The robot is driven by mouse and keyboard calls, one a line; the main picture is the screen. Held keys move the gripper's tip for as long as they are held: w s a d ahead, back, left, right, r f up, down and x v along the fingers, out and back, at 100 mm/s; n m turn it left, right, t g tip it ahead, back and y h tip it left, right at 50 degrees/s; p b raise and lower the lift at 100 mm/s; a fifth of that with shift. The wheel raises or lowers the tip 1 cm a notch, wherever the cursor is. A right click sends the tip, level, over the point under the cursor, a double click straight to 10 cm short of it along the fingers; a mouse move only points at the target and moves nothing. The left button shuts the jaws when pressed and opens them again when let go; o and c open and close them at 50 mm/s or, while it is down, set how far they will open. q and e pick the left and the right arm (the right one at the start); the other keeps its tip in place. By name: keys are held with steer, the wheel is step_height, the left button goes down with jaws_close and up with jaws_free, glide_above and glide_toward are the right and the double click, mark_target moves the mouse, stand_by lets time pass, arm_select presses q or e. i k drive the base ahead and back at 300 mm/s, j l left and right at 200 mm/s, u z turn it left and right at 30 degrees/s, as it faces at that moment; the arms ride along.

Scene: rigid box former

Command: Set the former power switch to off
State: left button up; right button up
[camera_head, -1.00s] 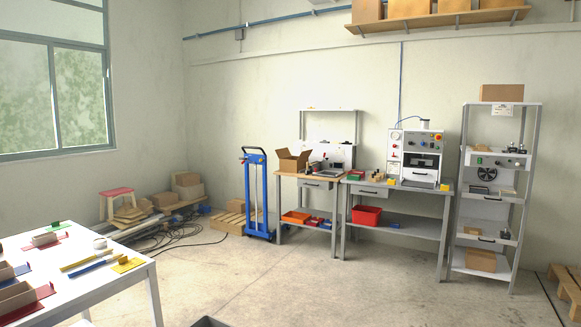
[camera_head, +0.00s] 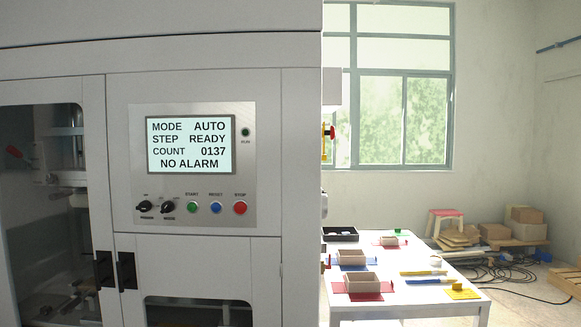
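The box former's control panel (camera_head: 192,165) fills the left-middle of the head view. Its lit screen (camera_head: 191,145) reads MODE AUTO, STEP READY, COUNT 0137, NO ALARM. Below the screen, the black power knob (camera_head: 144,206) is the leftmost control, with small labels too fine to read surely. A second black mode knob (camera_head: 168,207) sits to its right. Green start (camera_head: 192,207), blue reset (camera_head: 216,207) and red stop (camera_head: 240,208) buttons follow in the row. Neither of my grippers shows.
The white cabinet has a windowed door (camera_head: 45,200) at left and black handles (camera_head: 126,270) below the panel. A white table (camera_head: 440,302) with small boxes and coloured plates stands right of the machine. Cables (camera_head: 490,270) and cartons lie on the floor beyond.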

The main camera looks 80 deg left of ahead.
mark_target(145, 206)
steer(key=u, duration=3.15)
